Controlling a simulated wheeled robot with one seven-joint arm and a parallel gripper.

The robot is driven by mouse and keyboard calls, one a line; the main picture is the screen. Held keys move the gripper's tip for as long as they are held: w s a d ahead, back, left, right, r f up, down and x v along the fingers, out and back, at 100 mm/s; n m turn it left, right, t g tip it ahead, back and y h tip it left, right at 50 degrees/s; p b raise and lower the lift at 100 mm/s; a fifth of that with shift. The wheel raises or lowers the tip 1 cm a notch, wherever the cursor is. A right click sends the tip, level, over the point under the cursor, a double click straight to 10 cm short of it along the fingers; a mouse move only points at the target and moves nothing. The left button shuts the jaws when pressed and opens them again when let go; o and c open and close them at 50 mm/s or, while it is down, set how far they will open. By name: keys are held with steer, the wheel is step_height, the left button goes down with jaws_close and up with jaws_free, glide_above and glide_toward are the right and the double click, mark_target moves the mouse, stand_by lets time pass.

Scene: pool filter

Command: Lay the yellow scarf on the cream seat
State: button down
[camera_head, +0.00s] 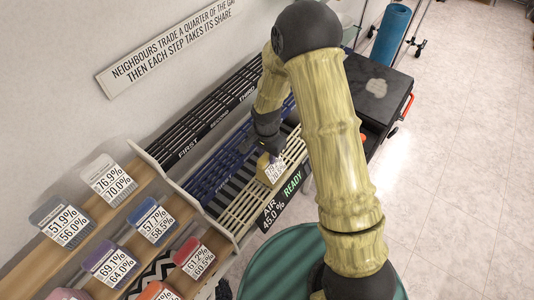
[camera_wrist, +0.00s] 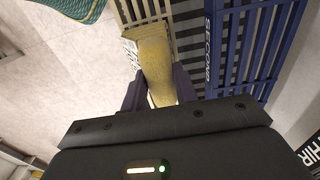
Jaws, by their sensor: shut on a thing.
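The yellow scarf (camera_head: 264,174) looks like a stiff, pale yellow block-like piece with a white printed label on one side. In the wrist view the scarf (camera_wrist: 155,65) runs from between my fingers toward the cream slats. My gripper (camera_head: 270,150) is shut on it. The cream seat (camera_head: 240,207) is a rack of cream slats at the front of the stepped racks; it also shows in the wrist view (camera_wrist: 150,8). The scarf is over the cream slats. I cannot tell whether it touches them. My arm hides part of the rack's right side.
A blue rack (camera_head: 208,178) marked SECOND and a black rack (camera_head: 190,130) lie behind. A panel reading AIR 45.0% READY (camera_head: 281,200) fronts the cream slats. Wooden shelves (camera_head: 70,245) with labelled coloured blocks stand at left. A green round surface (camera_head: 275,265) is at the bottom.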

steer(key=shift+f, duration=0.3)
steer(key=c, duration=1)
jaws_free()
steer(key=shift+r, duration=0.15)
step_height(320, 180, up, 17)
steer(key=shift+a+r+b, duration=0.1)
steer(key=shift+b, duration=0.5)
